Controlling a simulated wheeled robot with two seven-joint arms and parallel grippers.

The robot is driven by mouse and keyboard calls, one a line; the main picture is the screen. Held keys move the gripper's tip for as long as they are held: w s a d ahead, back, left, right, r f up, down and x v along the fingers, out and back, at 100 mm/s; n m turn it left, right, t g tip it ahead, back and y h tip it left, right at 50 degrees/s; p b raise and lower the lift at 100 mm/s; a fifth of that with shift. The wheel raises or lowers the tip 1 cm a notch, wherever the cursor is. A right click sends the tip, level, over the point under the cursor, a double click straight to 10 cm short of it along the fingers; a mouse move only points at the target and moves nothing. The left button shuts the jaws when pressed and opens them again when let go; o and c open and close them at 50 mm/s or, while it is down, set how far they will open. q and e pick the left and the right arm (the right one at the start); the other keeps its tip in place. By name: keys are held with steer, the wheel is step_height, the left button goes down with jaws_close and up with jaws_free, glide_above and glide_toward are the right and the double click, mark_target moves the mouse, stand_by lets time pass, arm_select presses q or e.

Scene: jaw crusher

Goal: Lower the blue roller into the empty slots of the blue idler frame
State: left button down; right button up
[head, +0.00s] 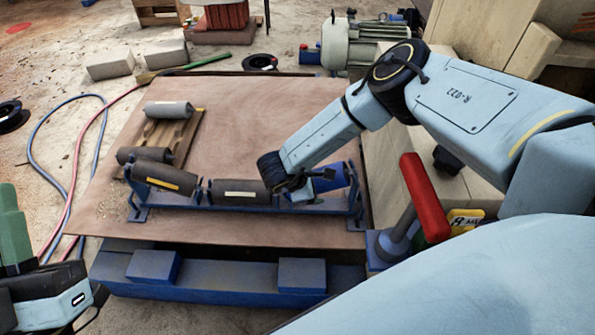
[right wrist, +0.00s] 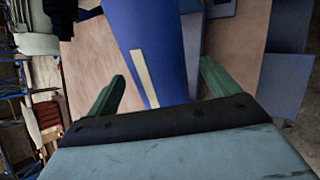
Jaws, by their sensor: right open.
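The blue idler frame (head: 155,200) stands on a brown board, with dark rollers in its left and middle places. The blue roller (head: 332,178) is at the frame's right end, slanting up to the right; whether its ends sit in the slots is hidden. My right gripper (head: 298,186) is over its inner end. In the right wrist view the blue roller (right wrist: 155,35), with a pale strip, runs between the green fingers of my open right gripper (right wrist: 160,88), with gaps at both sides. My left gripper (head: 12,235) shows partly at the left edge, its jaws unclear.
Loose rollers (head: 168,109) lie on and by a wooden pallet (head: 185,130) behind the frame. A red-handled lever (head: 425,198) stands right of the frame. Blue and pink hoses lie at left.

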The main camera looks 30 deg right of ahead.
arm_select(q)
step_height(320, 180, down, 14)
steer(key=w+a+g+y+p, duration=0.2)
steer(key=g+y+p, duration=0.2)
steer(key=g, duration=0.7)
steer(key=shift+f+p, duration=0.2)
steer(key=shift+p, duration=0.15)
arm_select(e)
steer(key=v, duration=1.1)
steer(key=shift+a+r, duration=0.2)
steer(key=shift+r, duration=0.15)
